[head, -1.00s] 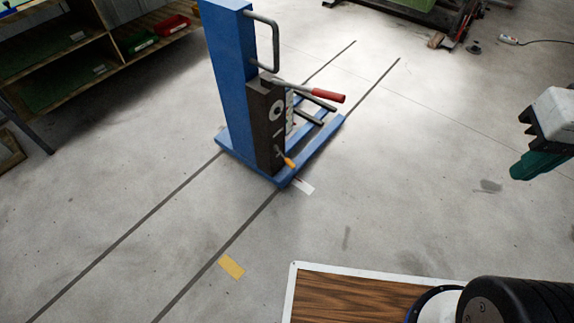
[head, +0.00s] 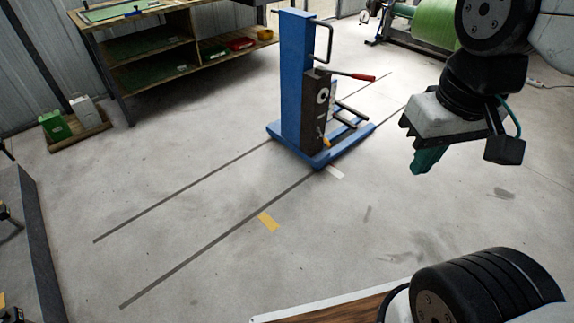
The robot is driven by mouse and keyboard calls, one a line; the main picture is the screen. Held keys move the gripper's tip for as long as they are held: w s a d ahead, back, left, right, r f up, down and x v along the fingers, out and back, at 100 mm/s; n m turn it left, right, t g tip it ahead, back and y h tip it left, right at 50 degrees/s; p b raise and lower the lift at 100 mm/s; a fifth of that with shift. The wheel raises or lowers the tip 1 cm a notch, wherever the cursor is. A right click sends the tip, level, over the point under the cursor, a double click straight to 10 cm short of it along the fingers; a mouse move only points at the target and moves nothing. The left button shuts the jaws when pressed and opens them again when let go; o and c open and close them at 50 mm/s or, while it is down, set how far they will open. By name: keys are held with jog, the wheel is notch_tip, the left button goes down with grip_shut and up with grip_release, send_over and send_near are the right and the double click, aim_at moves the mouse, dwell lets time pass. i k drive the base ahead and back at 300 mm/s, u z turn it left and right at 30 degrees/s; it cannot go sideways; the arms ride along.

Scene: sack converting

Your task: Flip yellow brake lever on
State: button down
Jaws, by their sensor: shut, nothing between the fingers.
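The yellow brake lever (head: 326,141) is a short orange-yellow handle low on the dark box of the blue lift truck (head: 292,85). It points down and to the right, just above the truck's base. My gripper (head: 426,162) hangs in the right half of the head view with its green fingers shut and empty. It is well apart from the lever, to the right of it in the picture. The small lever's exact setting is hard to tell at this size.
A red-handled lever (head: 362,77) sticks out to the right above the yellow one. Wooden shelves (head: 155,70) stand behind at the left. A green roll (head: 440,37) is at the back right.

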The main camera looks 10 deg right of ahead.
aim_at(327, 142)
jog(key=z, duration=0.9)
jog(key=i, duration=1.25)
jog(key=u, duration=0.65)
jog(key=i, duration=0.65)
jog(key=u, duration=0.65)
